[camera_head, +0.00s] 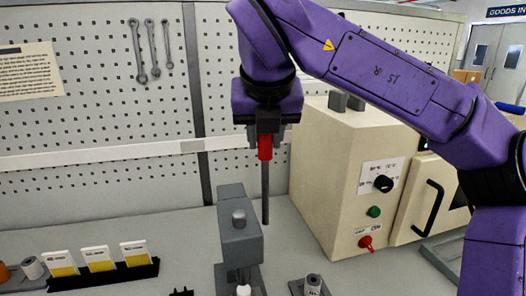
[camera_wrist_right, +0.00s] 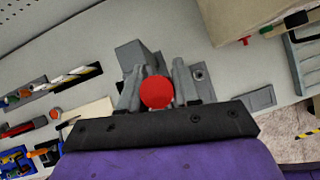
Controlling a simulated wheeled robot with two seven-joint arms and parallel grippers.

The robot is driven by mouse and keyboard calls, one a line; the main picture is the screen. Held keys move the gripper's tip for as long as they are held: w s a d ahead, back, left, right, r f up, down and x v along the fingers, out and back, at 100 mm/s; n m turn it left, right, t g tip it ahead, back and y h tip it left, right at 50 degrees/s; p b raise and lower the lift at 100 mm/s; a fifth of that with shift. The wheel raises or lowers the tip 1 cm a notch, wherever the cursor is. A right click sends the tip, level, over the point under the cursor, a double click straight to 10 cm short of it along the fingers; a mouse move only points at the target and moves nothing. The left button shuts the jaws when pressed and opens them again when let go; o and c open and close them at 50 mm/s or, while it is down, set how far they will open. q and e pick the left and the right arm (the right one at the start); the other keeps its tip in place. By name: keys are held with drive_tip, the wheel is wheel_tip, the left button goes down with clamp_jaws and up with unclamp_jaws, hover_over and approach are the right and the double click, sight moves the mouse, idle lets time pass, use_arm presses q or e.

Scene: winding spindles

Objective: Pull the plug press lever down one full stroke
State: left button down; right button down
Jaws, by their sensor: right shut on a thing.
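The plug press (camera_head: 240,240) is a grey block on a stand at the front middle of the bench in the head view. Its lever (camera_head: 265,190) is a dark rod standing close to upright, with a red grip (camera_head: 265,148) at the top. My right gripper (camera_head: 266,140) points down from above and is shut on the red grip. In the right wrist view the round red grip end (camera_wrist_right: 158,92) sits between the two fingers, and the grey press body (camera_wrist_right: 136,56) lies behind it. My left gripper is not in view.
A cream machine (camera_head: 325,170) with knobs and a black door handle stands just right of the lever. A black rack (camera_head: 105,274) with yellow-white cards lies at the front left. A pegboard with wrenches (camera_head: 152,50) is behind.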

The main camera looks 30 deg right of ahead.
drive_tip(key=shift+w+p, duration=0.35)
drive_tip(key=shift+p, duration=0.3)
drive_tip(key=w+p, duration=0.1)
drive_tip(key=g+p, duration=0.1)
drive_tip(key=w+p, duration=0.1)
drive_tip(key=shift+w+d+f+g+y, duration=0.25)
drive_tip(key=shift+w+d+g+y, duration=0.05)
drive_tip(key=shift+d+g, duration=0.1)
drive_tip(key=shift+r, duration=0.1)
idle(0.3)
drive_tip(key=c, duration=0.9)
unclamp_jaws()
drive_tip(key=shift+a, duration=0.1)
